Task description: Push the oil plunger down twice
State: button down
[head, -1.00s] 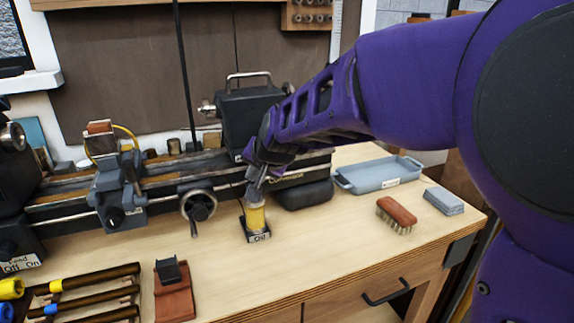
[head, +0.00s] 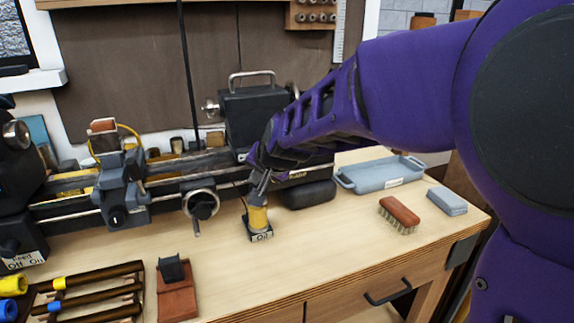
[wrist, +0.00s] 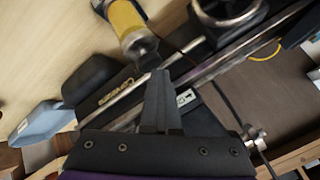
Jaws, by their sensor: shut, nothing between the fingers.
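The oil dispenser (head: 258,219), a small yellow cylinder on a dark base labelled "Oil", stands upright on the bench in front of the lathe. My gripper (head: 262,192) is shut and empty, pointing down at the top of the dispenser. In the wrist view the yellow body (wrist: 126,18) and its metal plunger top (wrist: 140,46) lie just beyond my closed fingertips (wrist: 160,74). My fingers hide part of the plunger in the head view, and I cannot tell whether they touch it.
The lathe's handwheel (head: 202,205) is left of the dispenser, with a dark rounded block (head: 308,194) to its right. A blue-grey tray (head: 385,173), a brush (head: 399,212) and a grey block (head: 447,201) lie farther right.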

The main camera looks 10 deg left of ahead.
dwell(0.3)
jog(key=shift+r+p, duration=1.55)
jog(key=shift+r, duration=0.1)
notch_tip(320, 180, up, 5)
jog(key=p, duration=0.4)
